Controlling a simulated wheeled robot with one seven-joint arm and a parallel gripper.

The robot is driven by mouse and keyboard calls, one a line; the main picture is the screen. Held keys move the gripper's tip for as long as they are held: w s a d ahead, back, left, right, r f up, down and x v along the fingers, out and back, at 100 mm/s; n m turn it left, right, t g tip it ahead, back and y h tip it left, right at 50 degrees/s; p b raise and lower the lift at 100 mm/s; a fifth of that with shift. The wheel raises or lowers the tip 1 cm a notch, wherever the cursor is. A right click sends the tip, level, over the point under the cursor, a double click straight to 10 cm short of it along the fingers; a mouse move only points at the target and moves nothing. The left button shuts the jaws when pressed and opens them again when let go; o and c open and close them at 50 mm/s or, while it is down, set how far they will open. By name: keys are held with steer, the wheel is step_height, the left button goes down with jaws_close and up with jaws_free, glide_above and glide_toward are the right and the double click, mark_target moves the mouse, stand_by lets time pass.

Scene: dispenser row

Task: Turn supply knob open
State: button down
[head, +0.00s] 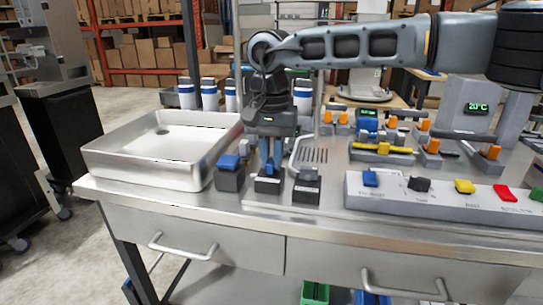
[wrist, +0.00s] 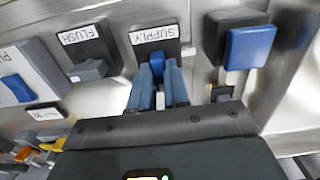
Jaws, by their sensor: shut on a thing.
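The supply knob (wrist: 157,60) is a small blue handle on a dark block labelled SUPPLY; the label reads upside down in the wrist view. In the head view its block (head: 268,186) stands at the front of the steel counter. My gripper (wrist: 158,72) points down at it, with its two blue-grey fingers on either side of the blue handle and shut on it. In the head view my gripper (head: 270,165) hides most of the handle, so its turn angle is hard to read.
A grey knob on a FLUSH block (wrist: 92,68) stands close beside the supply block. A blue push-button box (head: 229,173) stands on the other side, next to a steel basin (head: 120,165). A panel of coloured switches (head: 430,205) lies to the right.

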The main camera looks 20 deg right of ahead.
mark_target(271, 160)
steer(key=c, duration=1.1)
jaws_free()
steer(key=shift+r, duration=0.1)
step_height(271, 160, up, 8)
steer(key=shift+f, duration=0.15)
